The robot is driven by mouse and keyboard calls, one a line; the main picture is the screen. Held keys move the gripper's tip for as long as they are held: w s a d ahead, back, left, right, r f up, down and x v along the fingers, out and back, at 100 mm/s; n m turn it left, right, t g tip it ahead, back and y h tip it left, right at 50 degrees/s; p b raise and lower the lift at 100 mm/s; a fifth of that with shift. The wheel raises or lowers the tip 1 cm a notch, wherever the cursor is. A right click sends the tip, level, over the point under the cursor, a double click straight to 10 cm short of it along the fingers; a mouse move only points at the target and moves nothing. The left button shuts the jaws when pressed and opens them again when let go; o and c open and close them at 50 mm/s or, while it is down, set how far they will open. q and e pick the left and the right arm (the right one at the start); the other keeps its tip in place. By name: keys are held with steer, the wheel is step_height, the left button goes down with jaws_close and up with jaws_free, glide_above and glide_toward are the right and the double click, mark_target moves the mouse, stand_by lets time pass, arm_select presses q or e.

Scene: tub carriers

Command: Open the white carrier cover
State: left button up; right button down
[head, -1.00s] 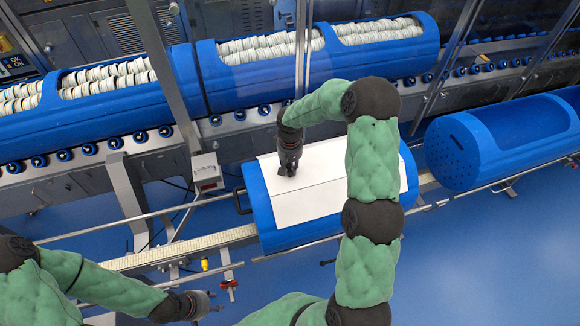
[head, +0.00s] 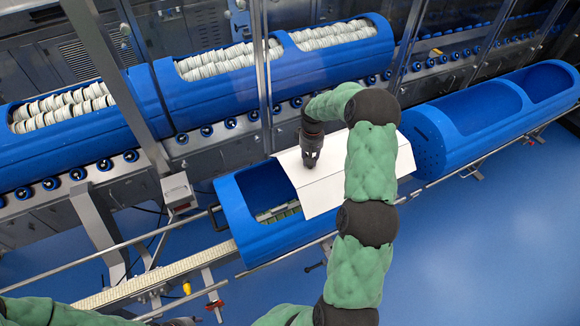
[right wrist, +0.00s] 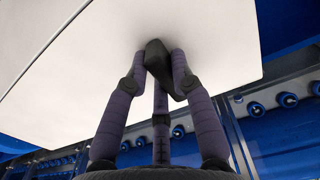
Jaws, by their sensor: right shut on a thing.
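The white carrier cover (head: 325,195) lies over the right part of the front blue carrier (head: 285,240), slightly tilted. The left part of that carrier is uncovered, and its inside shows. My right gripper (head: 309,163) is above the cover, shut on its dark handle; in the right wrist view the fingers close around the black handle (right wrist: 158,62) against the white panel. My arm hides part of the cover's right side. Only a sliver of my left gripper (head: 182,321) shows at the bottom edge, and its fingers cannot be made out.
An open, empty blue carrier (head: 470,115) stands at the right. Blue carriers filled with stacked pale items (head: 225,62) lie on the roller line behind. A metal post and a small grey box (head: 178,190) stand left of the front carrier. The blue floor at the right is clear.

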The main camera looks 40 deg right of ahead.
mark_target(321, 160)
steer(key=d, duration=0.2)
steer(key=s+d, duration=0.1)
steer(key=d, duration=0.2)
steer(key=shift+s, duration=0.1)
steer(key=c, duration=1)
jaws_free()
steer(key=shift+c, duration=0.2)
step_height(321, 160, up, 12)
